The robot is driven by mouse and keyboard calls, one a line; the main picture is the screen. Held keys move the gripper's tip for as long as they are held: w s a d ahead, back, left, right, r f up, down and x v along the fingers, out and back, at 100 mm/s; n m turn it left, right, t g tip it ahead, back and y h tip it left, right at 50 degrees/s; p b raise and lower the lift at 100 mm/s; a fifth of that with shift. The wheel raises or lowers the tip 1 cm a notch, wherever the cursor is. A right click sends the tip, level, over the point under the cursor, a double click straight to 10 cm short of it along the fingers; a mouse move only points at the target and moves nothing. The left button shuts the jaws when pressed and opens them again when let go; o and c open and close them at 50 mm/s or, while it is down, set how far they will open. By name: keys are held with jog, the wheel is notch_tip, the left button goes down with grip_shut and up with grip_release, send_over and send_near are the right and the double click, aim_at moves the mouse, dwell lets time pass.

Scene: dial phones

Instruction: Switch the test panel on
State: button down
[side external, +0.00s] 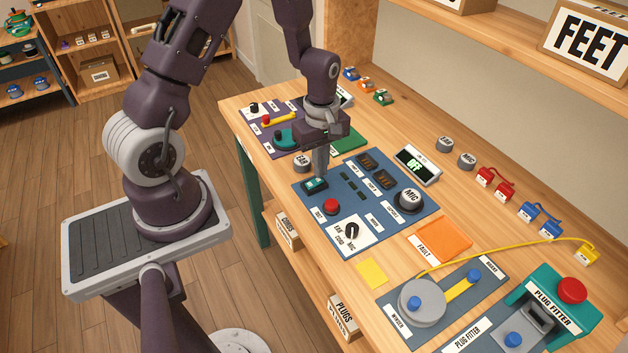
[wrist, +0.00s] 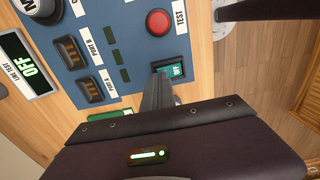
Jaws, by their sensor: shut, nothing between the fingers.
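The blue test panel (side external: 340,220) lies on the bench; it also fills the upper left of the wrist view (wrist: 135,55). Its teal rocker switch (side external: 314,185) is at the panel's left corner and shows in the wrist view (wrist: 174,71) with part of an "OFF" label visible. A small display (side external: 417,165) behind the panel reads "OFF" in green, as it does in the wrist view (wrist: 27,66). My gripper (side external: 319,174) is shut and empty, pointing down with its tips at or just above the switch. The tips (wrist: 162,78) cover part of the switch; I cannot tell whether they touch.
On the panel are a red TEST button (side external: 331,206), a selector dial (side external: 351,231), a MIC capsule (side external: 409,200) and two dark ports (side external: 374,160). An EAR capsule (side external: 302,162) stands beside the gripper. An orange FAULT mat (side external: 443,240) and the plug fitter (side external: 549,310) lie to the right.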

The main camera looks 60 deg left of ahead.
jog(key=shift+f, duration=0.8)
jog(key=shift+r, duration=3.55)
jog(key=s+d+r+m+t, duration=0.1)
jog(key=s+d+r+m, duration=0.2)
jog(key=r, duration=0.4)
jog(key=d+r+m+t, duration=0.1)
jog(key=d+r+m, duration=0.25)
jog(key=r, duration=0.25)
jog(key=s+d+r+m+t, duration=0.1)
jog(key=s+r+m, duration=0.3)
jog(key=s+m, duration=0.1)
jog(key=s+d+r+m+t, duration=0.2)
jog(key=s+r+m, duration=0.2)
jog(key=s+m, duration=0.2)
jog(key=shift+s+d+t, duration=0.3)
jog(key=shift+s, duration=0.95)
jog(key=shift+r+m, duration=0.15)
jog(key=shift+m, duration=0.1)
